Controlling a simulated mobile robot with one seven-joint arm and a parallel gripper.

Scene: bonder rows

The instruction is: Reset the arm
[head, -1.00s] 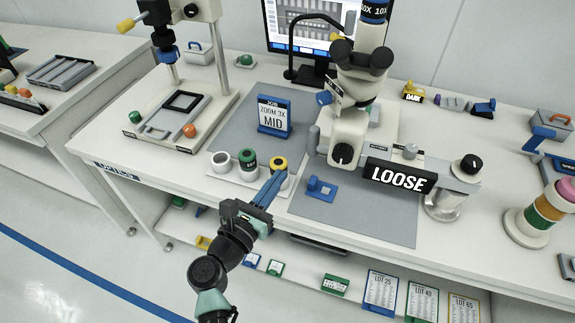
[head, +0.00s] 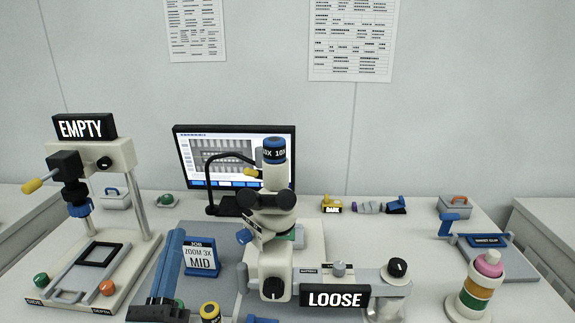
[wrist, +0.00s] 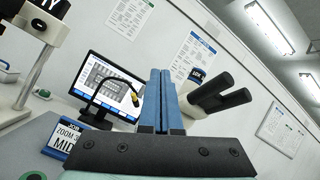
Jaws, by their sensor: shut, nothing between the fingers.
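My gripper (head: 168,262) is at the lower left of centre in the head view, its blue fingers pointing up. In the wrist view the two blue fingers (wrist: 160,90) stand side by side, pressed together and empty. It is left of the job card reading "ZOOM 3X MID" (head: 201,260). The microscope (head: 268,225) with the "LOOSE" sign (head: 335,297) stands to its right. My gripper is raised in front of the bench and hides part of the bench top.
A press-like stand (head: 120,165) marked "EMPTY" is on the left. A monitor (head: 235,150) stands behind the microscope. Stacked coloured rings (head: 478,286) are at the right. A yellow-topped cup (head: 210,312) is at the front edge. The wall behind carries paper sheets.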

